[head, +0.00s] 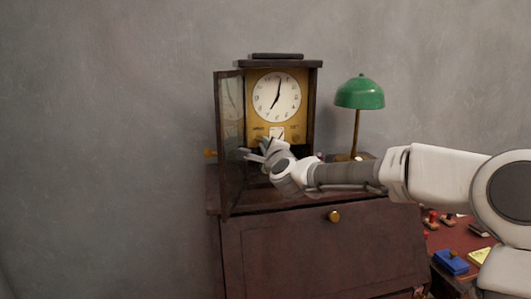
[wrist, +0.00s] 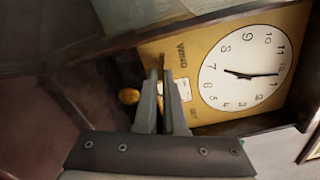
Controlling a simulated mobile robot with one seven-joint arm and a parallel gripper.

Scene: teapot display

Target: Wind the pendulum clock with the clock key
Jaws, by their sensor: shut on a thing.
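The pendulum clock (head: 276,97) stands on the dark wooden cabinet, its glass door (head: 230,140) swung open to the left. In the wrist view its white dial (wrist: 243,68) appears turned on its side, with the brass face plate and the round gold pendulum bob (wrist: 129,96) beside it. My gripper (head: 258,152) is in front of the lower part of the clock face. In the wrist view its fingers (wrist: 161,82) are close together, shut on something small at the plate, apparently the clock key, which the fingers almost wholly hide. I cannot tell whether it sits in a winding hole.
The open door stands close to the left of my gripper. A green lamp (head: 360,93) stands right of the clock, behind my arm. A lower red surface at the right holds a blue object (head: 451,262) and several small things. The cabinet front has a brass knob (head: 334,216).

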